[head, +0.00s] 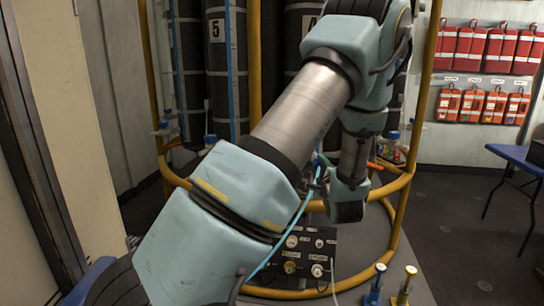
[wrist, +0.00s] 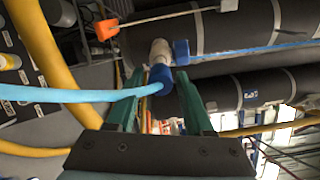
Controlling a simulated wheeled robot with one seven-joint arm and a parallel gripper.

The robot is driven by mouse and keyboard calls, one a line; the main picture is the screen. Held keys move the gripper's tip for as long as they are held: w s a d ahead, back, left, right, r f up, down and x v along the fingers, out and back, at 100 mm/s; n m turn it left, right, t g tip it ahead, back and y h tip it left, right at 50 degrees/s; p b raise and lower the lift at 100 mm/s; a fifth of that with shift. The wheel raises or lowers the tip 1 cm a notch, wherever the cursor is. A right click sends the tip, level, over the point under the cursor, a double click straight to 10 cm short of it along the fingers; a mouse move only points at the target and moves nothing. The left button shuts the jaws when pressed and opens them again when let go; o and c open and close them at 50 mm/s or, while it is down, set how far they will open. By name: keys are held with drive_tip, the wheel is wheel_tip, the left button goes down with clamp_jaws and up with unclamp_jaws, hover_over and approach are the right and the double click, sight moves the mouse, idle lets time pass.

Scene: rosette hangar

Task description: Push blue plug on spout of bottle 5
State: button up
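Bottle 5 (head: 217,60) is a tall dark cylinder with a white "5" label, upright in the yellow frame in the head view. In the wrist view, the blue plug (wrist: 160,77) sits at the near end of a white spout fitting (wrist: 160,50) and looks in line with and touching it; how deeply it is seated cannot be told. A light blue hose (wrist: 70,93) runs left from the plug, across one finger. My gripper (wrist: 160,80) has its green fingers on either side of the plug, with small gaps visible. In the head view my arm hides the plug and spout.
Yellow tubing (wrist: 48,60) of the frame passes close on the left in the wrist view. An orange handle (wrist: 107,30) is near the upper left.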

clamp_jaws()
idle(1.0)
drive_tip(key=shift+s+d+p, duration=0.15)
drive_tip(key=shift+s+p, duration=0.1)
drive_tip(key=shift+s, duration=1.25)
drive_tip(key=shift+s+d+p, duration=0.1)
drive_tip(key=shift+s+p, duration=0.15)
drive_tip(key=shift+s, duration=1.2)
drive_tip(key=s+a+f, duration=0.4)
drive_tip(key=a+f, duration=0.8)
drive_tip(key=s+a+f+h, duration=0.1)
drive_tip(key=s+a+f, duration=0.2)
drive_tip(key=a+f, duration=0.8)
drive_tip(key=shift+s+a+f+m, duration=0.4)
drive_tip(key=shift+a, duration=0.4)
